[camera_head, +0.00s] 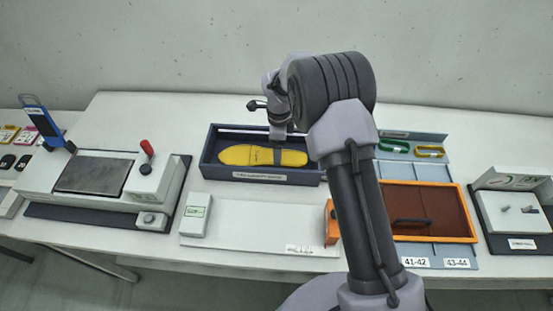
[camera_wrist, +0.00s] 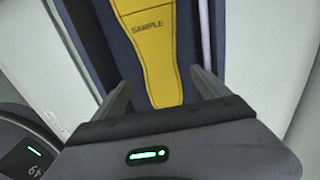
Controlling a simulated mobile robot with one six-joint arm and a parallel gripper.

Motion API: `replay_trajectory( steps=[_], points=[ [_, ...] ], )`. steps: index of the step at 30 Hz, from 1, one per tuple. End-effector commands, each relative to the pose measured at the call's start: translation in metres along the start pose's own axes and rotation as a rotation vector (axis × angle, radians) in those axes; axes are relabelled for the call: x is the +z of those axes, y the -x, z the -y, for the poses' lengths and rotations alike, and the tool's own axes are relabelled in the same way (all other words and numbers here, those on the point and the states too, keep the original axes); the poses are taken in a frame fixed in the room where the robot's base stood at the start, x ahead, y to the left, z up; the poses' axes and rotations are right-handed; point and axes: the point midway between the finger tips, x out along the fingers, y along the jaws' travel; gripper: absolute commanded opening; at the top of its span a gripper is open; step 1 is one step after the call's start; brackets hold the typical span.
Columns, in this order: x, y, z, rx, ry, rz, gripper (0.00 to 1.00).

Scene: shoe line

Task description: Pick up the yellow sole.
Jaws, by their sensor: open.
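The yellow sole (camera_head: 252,155) lies flat in a dark blue tray (camera_head: 262,178) at the middle of the table in the head view. The wrist view shows part of the yellow sole (camera_wrist: 150,45), marked "SAMPLE", running up out of the picture. My gripper (camera_head: 279,133) is over the tray in the head view. In the wrist view my gripper (camera_wrist: 163,95) is open, with one finger on each side of the sole's near end. The fingers appear apart from the sole. The height of the fingertips above it is hard to tell.
A press-like machine (camera_head: 150,185) with a red-knobbed lever stands left. A white board (camera_head: 250,232) lies in front of the tray. Right of my arm are an orange-rimmed brown tray (camera_head: 475,225) and green and yellow pieces (camera_head: 430,151). A grey device (camera_head: 512,212) stands far right.

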Motion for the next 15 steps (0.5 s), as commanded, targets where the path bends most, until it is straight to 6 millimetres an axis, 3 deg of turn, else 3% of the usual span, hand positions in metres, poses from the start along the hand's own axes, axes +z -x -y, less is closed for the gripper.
replay_trajectory(
  steps=[6, 12, 15],
  points=[
    [0.004, -0.043, 0.001, 0.002, 0.001, 0.0, 0.86],
    [0.004, -0.044, 0.001, 0.001, 0.0, 0.0, 0.86],
    [0.004, -0.044, 0.001, 0.001, 0.0, 0.0, 0.68]
  ],
)
